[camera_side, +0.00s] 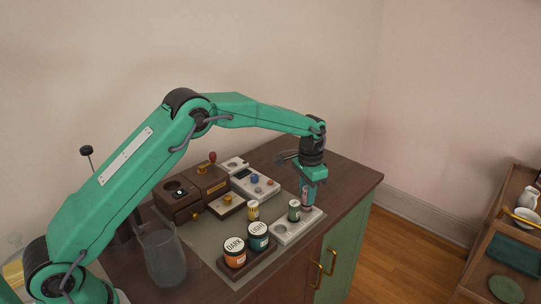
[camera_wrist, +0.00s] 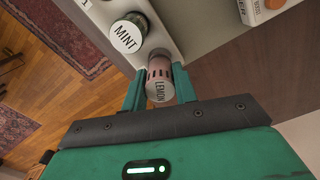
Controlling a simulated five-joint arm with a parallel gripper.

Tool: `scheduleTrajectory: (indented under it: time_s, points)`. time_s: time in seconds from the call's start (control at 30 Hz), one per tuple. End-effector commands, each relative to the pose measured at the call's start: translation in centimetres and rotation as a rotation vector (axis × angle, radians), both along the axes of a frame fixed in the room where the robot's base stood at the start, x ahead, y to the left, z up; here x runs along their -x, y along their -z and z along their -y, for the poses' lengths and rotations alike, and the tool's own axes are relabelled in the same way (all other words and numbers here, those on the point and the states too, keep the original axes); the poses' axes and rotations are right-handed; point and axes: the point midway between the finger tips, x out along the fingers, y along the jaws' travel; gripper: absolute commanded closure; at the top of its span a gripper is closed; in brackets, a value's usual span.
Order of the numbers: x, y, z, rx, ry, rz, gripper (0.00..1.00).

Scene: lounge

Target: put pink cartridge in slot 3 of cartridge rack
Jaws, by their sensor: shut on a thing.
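The cartridge is at the rack's end position, beside the green MINT cartridge (camera_wrist: 127,34), which stands in the middle of the rack. The rack's left hole (camera_side: 281,229) is empty. The cartridge's lower end is hidden, so I cannot tell how deep it sits.
A yellow-striped cartridge (camera_side: 253,210) stands on the grey mat left of the rack. DARK (camera_side: 235,252) and LIGHT (camera_side: 258,236) jars stand in front. Wooden boxes (camera_side: 190,195) and a control panel (camera_side: 254,182) are behind. A glass jug (camera_side: 163,255) stands left.

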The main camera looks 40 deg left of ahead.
Motion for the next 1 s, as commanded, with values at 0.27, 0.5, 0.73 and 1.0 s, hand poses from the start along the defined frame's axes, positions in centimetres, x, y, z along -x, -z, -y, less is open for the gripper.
scheduleTrajectory:
  time_s: [0.27,0.5,0.73,1.0]
  points:
    - [0.0,0.01,0.0,0.0,0.0,0.0,0.94]
    - [0.0,0.13,0.0,0.0,0.0,0.0,0.94]
    - [-0.01,0.51,-0.01,0.0,0.0,0.0,0.94]
    - [-0.01,1.0,0.0,0.0,0.0,0.0,0.94]
